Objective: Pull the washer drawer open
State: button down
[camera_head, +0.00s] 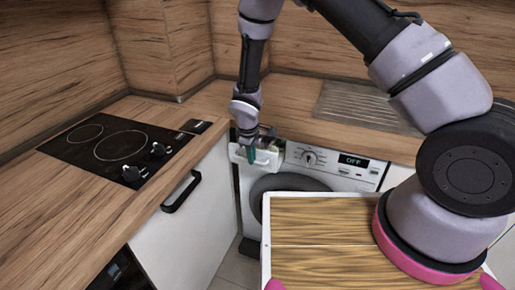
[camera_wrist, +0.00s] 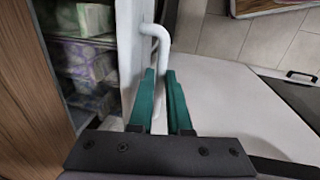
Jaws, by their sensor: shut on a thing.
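The washer drawer (camera_head: 268,160) is at the upper left of the white washing machine (camera_head: 330,172), below the counter. Its white front stands out from the machine's face, so it is at least partly open. In the wrist view the drawer front (camera_wrist: 130,45) shows edge-on, with its white bent handle (camera_wrist: 157,32) beside it. My gripper (camera_head: 251,155) is at the drawer front. Its green fingers (camera_wrist: 160,76) are shut around the handle bar, which passes between them. Patterned packets (camera_wrist: 88,60) show behind the drawer front. The exact finger contact is partly hidden.
A wooden counter (camera_head: 115,215) with a black hob (camera_head: 115,150) lies left. A white cabinet with a black handle (camera_head: 181,192) stands left of the washer. The washer display (camera_head: 354,161) reads OFF. Tiled floor (camera_head: 236,268) shows below.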

jog(key=s+a, duration=0.3)
jog(key=s, duration=0.5)
jog(key=shift+s, duration=0.3)
jog(key=c, duration=1.2)
grip_release()
jog(key=shift+o, duration=0.2)
notch_tip(320, 180, up, 11)
jog(key=s, duration=0.2)
jog(key=shift+a+f, duration=0.15)
jog(key=shift+a, duration=0.25)
